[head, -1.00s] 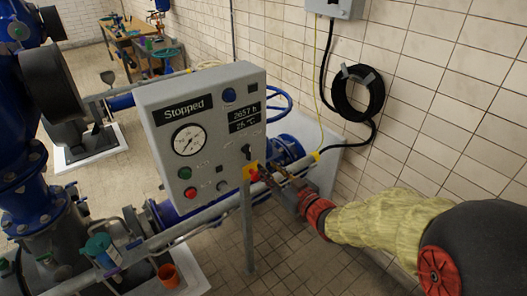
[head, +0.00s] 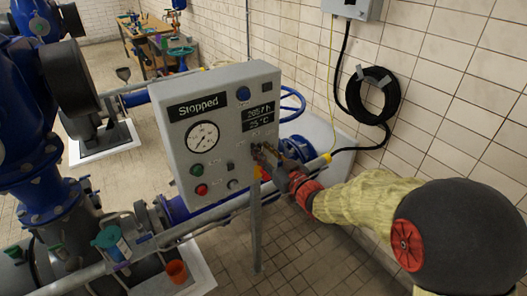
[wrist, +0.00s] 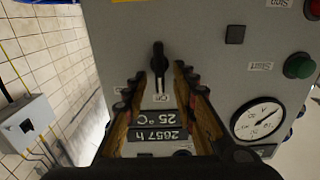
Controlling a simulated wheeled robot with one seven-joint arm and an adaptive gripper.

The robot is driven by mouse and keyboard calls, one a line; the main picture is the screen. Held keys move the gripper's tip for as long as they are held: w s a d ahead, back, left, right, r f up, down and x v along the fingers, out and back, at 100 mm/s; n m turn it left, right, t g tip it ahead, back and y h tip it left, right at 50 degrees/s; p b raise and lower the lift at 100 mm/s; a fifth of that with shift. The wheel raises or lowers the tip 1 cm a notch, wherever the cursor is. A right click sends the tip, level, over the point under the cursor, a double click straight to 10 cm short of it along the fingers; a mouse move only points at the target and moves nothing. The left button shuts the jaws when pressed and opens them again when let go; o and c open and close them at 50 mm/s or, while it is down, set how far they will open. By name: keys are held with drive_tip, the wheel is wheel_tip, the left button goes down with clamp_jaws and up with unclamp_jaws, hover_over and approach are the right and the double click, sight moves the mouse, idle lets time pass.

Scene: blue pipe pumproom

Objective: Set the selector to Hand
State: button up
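The selector (wrist: 159,60) is a small black knob on the grey control panel (head: 178,140). In the wrist view, which shows the panel upside down, its handle stands about vertical, with a label that seems to read "Off" beside its lower end. Other labels near it are partly covered and unreadable. My gripper (wrist: 158,82) is open, its two fingers on either side of the knob's lower end, with visible gaps. I cannot tell how far the tips are from the panel face. In the head view my gripper (head: 262,152) is at the panel's right side and hides most of the selector.
The panel has a "Stopped" display (head: 198,107), a gauge (head: 202,137), a green button (head: 196,170) and a red button (head: 201,189). Blue pipework and a tiled wall with a coiled black hose (head: 367,97) flank the panel.

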drive_tip(key=shift+c, duration=0.2)
clamp_jaws()
drive_tip(key=shift+f+b, duration=0.1)
drive_tip(key=shift+b, duration=0.3)
drive_tip(key=n+b, duration=0.2)
drive_tip(key=b, duration=0.1)
drive_tip(key=n+b, duration=0.3)
drive_tip(key=b, duration=0.1)
drive_tip(key=n+b, duration=0.3)
drive_tip(key=b, duration=0.1)
drive_tip(key=shift+s+a+f, duration=0.15)
drive_tip(key=shift+s+a, duration=0.2)
drive_tip(key=shift+a, duration=0.05)
drive_tip(key=shift+n, duration=0.3)
drive_tip(key=shift+o, duration=0.2)
unclamp_jaws()
